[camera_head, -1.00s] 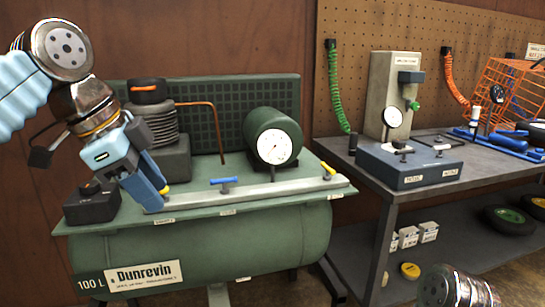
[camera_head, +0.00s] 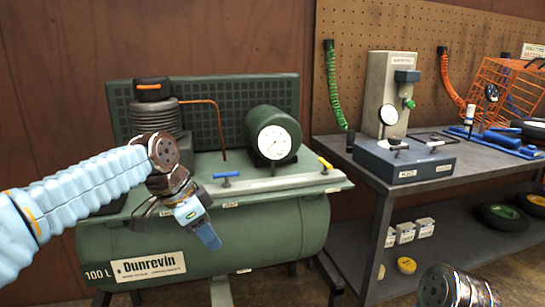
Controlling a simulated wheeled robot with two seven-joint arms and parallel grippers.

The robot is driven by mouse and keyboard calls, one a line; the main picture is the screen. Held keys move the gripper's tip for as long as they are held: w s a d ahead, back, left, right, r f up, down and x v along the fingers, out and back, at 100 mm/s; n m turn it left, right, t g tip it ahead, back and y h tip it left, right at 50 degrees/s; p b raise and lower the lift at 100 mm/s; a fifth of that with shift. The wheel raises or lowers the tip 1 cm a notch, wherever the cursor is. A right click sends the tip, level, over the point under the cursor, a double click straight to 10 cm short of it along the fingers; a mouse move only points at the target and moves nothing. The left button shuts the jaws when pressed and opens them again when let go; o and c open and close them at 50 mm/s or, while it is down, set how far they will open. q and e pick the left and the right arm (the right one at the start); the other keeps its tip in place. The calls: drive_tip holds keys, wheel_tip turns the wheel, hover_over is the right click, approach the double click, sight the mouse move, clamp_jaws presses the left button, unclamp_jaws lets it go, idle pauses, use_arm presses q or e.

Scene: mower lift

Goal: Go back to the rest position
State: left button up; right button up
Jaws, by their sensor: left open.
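My left arm comes in from the left. Its gripper (camera_head: 208,236) points down in front of the green compressor's tank, and its jaws are open with nothing seen between them. The green compressor (camera_head: 270,240) carries a round gauge (camera_head: 273,142), a pump with an orange-ringed black top (camera_head: 152,90) and a grey rail (camera_head: 275,184). A blue-handled valve (camera_head: 226,175) and a yellow-handled valve (camera_head: 325,163) sit on the rail. The rail's left end is hidden behind my arm. My right gripper is out of view; only a metal link of mine shows at bottom right.
A workbench (camera_head: 475,170) at the right holds a blue-based gauge stand (camera_head: 405,163), blue tools and an orange wire basket (camera_head: 505,88). Wheels (camera_head: 505,217) and small white boxes (camera_head: 405,232) lie on its lower shelf. Green and orange coiled hoses hang on the pegboard (camera_head: 440,35).

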use_arm(q)
drive_tip(key=s+d+f+n+g, duration=0.2)
drive_tip(key=f+n, duration=0.5)
drive_tip(key=f, duration=2.7)
drive_tip(key=s+d+f+n, duration=0.1)
drive_tip(key=s+f+n, duration=0.5)
drive_tip(key=s+f, duration=1)
drive_tip(key=s, duration=0.3)
drive_tip(key=shift+s+f+n, duration=0.15)
drive_tip(key=shift+n, duration=0.25)
drive_tip(key=shift+o, duration=0.3)
